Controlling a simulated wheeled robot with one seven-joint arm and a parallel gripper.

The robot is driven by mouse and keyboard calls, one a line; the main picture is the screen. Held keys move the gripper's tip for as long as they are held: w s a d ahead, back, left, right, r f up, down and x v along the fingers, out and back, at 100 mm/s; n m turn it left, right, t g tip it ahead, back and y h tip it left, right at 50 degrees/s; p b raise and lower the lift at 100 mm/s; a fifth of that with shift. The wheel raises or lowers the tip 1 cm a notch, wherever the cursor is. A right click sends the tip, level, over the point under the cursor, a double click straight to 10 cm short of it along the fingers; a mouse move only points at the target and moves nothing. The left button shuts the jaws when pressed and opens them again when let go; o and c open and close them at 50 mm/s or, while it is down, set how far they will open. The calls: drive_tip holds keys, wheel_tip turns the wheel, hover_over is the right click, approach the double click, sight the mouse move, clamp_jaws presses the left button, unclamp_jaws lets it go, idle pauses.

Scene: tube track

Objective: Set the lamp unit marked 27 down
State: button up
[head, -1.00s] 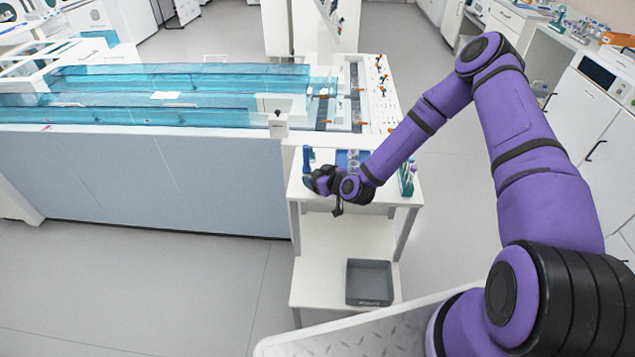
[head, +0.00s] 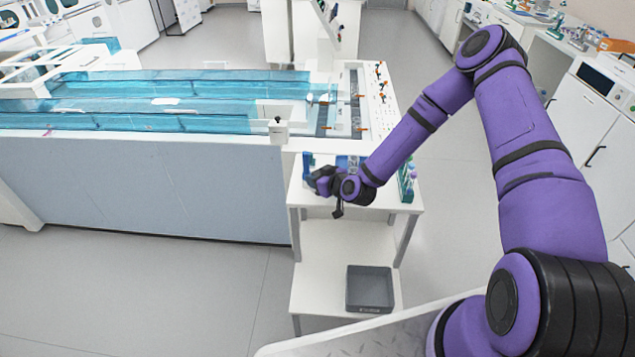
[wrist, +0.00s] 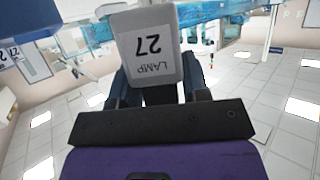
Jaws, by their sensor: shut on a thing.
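The lamp unit (wrist: 148,45) is a pale grey-white block with a white label. The label reads LAMP 27, upside down in the wrist view. My gripper (wrist: 162,85) is shut on it, with dark fingers on both sides of its lower part. In the head view my gripper (head: 322,181) is over the left part of the small white table (head: 308,200), beside the tank. The lamp unit cannot be made out there, and I cannot tell whether it touches anything.
The long water tank (head: 180,190) stands left of and behind the table. A small white box (head: 278,131) sits at its near edge. A blue upright thing (head: 308,162) is beside my gripper. A rack (head: 406,182) stands at the table's right. A grey bin (head: 370,289) is on the lower shelf.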

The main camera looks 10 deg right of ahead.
drive_tip(key=s+d+r, duration=0.1)
drive_tip(key=s+r, duration=0.2)
drive_tip(key=s, duration=1.2)
drive_tip(key=w+d+r+m+h, duration=0.1)
drive_tip(key=w+d+m+h, duration=0.1)
drive_tip(key=d, duration=0.4)
drive_tip(key=w+d+r+m+t+h, duration=0.1)
drive_tip(key=w+d+r+m+h, duration=0.1)
drive_tip(key=w+d, duration=0.4)
drive_tip(key=shift+r+m+t+h, duration=0.3)
drive_tip(key=shift+m+h, duration=0.4)
drive_tip(key=shift+h, duration=0.3)
